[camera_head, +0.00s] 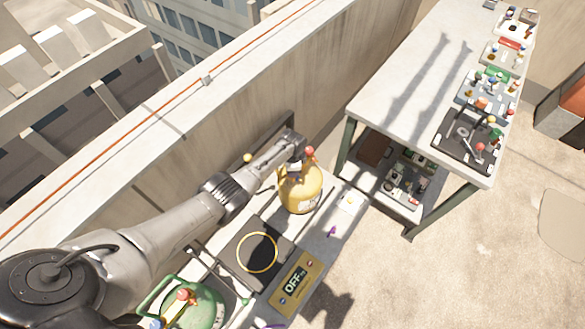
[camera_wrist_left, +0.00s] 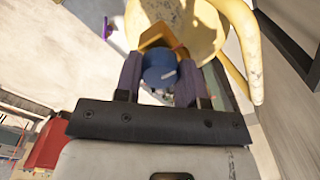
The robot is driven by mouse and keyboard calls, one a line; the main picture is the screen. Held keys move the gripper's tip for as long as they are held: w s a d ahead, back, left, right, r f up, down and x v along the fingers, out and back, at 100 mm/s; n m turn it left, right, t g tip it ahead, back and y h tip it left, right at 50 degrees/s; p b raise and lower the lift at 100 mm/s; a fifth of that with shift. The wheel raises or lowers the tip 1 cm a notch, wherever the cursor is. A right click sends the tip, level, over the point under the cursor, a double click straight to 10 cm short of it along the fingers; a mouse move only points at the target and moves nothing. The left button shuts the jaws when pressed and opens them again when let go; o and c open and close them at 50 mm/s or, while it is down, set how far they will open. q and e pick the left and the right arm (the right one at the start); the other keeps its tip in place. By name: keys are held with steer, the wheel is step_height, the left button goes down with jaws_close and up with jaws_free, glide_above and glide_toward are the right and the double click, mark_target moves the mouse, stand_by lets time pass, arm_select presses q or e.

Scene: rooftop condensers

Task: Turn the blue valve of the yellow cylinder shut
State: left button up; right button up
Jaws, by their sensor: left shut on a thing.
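The yellow cylinder (camera_head: 300,190) stands upright on a low bench by the wall. It also fills the top of the left wrist view (camera_wrist_left: 190,22). Its blue valve (camera_wrist_left: 159,68) sits between the fingers of my left gripper (camera_wrist_left: 160,82), which is shut on it. A white mark shows on the valve's face. In the head view my left gripper (camera_head: 288,168) reaches the top of the cylinder and hides the blue valve there. A red knob (camera_head: 310,151) shows on top of the cylinder. My right gripper is not in view.
A green cylinder (camera_head: 193,306) stands at the bottom, near my left arm. A long table (camera_head: 400,85) with several trays stands at the right.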

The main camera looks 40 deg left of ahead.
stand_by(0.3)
arm_select(q)
steer(key=o, duration=0.9)
steer(key=shift+o, duration=0.2)
step_height(320, 180, up, 6)
steer(key=p, duration=0.2)
steer(key=shift+p, duration=0.4)
step_height(320, 180, up, 8)
steer(key=shift+p, duration=0.4)
steer(key=shift+f, duration=0.1)
